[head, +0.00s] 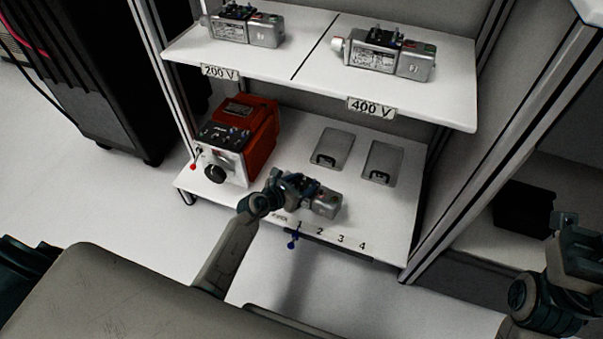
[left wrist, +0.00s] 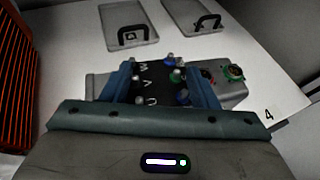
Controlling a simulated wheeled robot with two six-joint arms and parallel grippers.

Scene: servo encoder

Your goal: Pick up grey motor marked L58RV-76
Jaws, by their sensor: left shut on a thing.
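A grey motor (head: 327,203) with a black terminal block is in my left gripper (head: 297,186), over the front of the lower shelf in the head view. In the left wrist view the two blue fingers of my left gripper (left wrist: 163,85) are shut on the motor (left wrist: 232,78). Terminal letters U, V and W show there, but no L58RV-76 mark can be read. Two more grey motors stand on the upper shelf, one by the 200 V label (head: 245,27) and one by the 400 V label (head: 388,55). My right gripper (head: 578,240) is at the right edge, its fingers unclear.
A red device (head: 262,135) with a black knob stands at the left of the lower shelf (head: 390,225). Two grey recessed plates with black handles (head: 332,148) (head: 382,163) lie behind the held motor. Numbers mark the front edge. The upper shelf (head: 455,85) overhangs the back.

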